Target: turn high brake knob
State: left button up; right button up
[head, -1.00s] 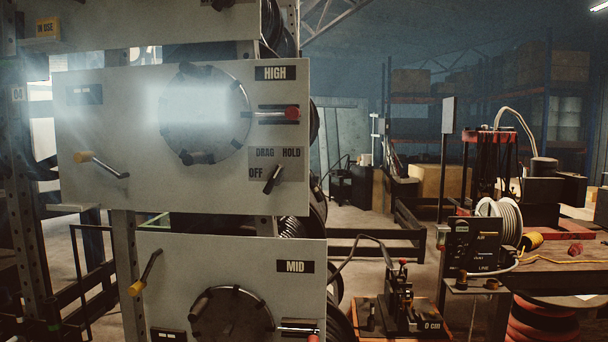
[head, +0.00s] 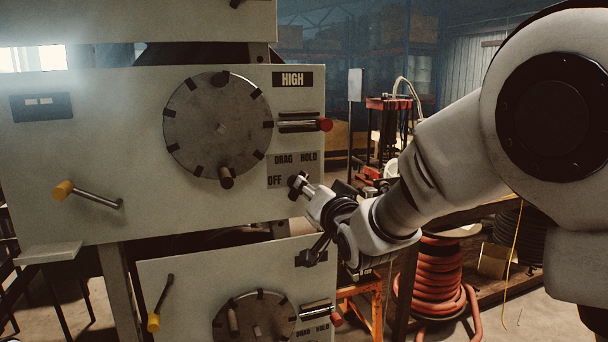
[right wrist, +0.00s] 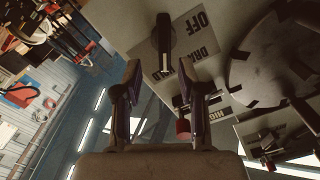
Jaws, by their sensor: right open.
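The high brake knob (head: 294,183) is on the upper panel, beside the OFF, DRAG and HOLD label plate (head: 283,159). In the head view my right gripper (head: 308,212) is close in front of the knob and partly covers it, so its pointing is hard to read there. In the right wrist view the dark knob (right wrist: 163,42) stands beyond the fingertips, roughly centred between the two parted fingers of the right gripper (right wrist: 160,72). The gripper is open and empty; I see no contact with the knob. My left gripper is out of view.
A yellow-handled crank (head: 64,190) sticks out at left. The MID panel (head: 190,275) is below. A red hose coil (head: 432,285) stands on the right.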

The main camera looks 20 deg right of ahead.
jog(key=w+p, duration=0.1)
jog(key=w, duration=0.1)
jog(key=w+a+p, duration=0.1)
jog(key=w, duration=0.2)
jog(key=shift+r, duration=0.1)
jog(key=shift+a+r, duration=0.1)
jog(key=shift+a, duration=0.1)
jog(key=shift+d+f, duration=0.2)
jog(key=shift+d, duration=0.05)
jog(key=shift+w+d+f, duration=0.1)
jog(key=shift+w, duration=0.05)
jog(key=shift+c, duration=1.3)
grip_shut()
jog(key=shift+f, duration=0.1)
